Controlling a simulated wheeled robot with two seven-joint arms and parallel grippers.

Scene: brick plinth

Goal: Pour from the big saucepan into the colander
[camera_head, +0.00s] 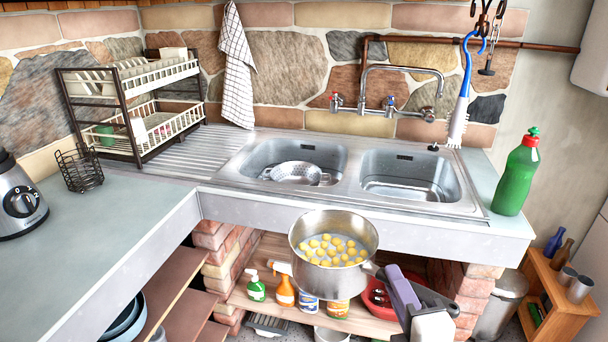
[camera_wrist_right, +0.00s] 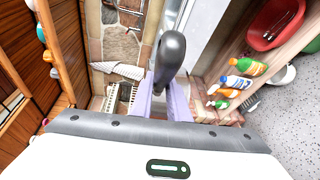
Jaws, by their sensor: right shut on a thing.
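The big saucepan (camera_head: 333,238) is steel and upright, held in the air in front of the counter's front edge. It holds pale liquid with several yellow round pieces. My right gripper (camera_head: 391,290) is shut on its handle at the lower right of the pan. In the right wrist view the dark handle end (camera_wrist_right: 170,55) stands between the gripper's fingers (camera_wrist_right: 166,108); the pan's body is not recognisable there. The colander (camera_head: 296,173) is metal with holes and sits in the left sink basin, apart from the pan. My left gripper is not in view.
The right sink basin (camera_head: 408,176) is empty. The faucet (camera_head: 402,71) rises behind the basins. A green bottle (camera_head: 517,175) stands right of the sink. A dish rack (camera_head: 130,105) and wire basket (camera_head: 79,168) are at the left. Bottles (camera_head: 285,291) stand on the shelf below.

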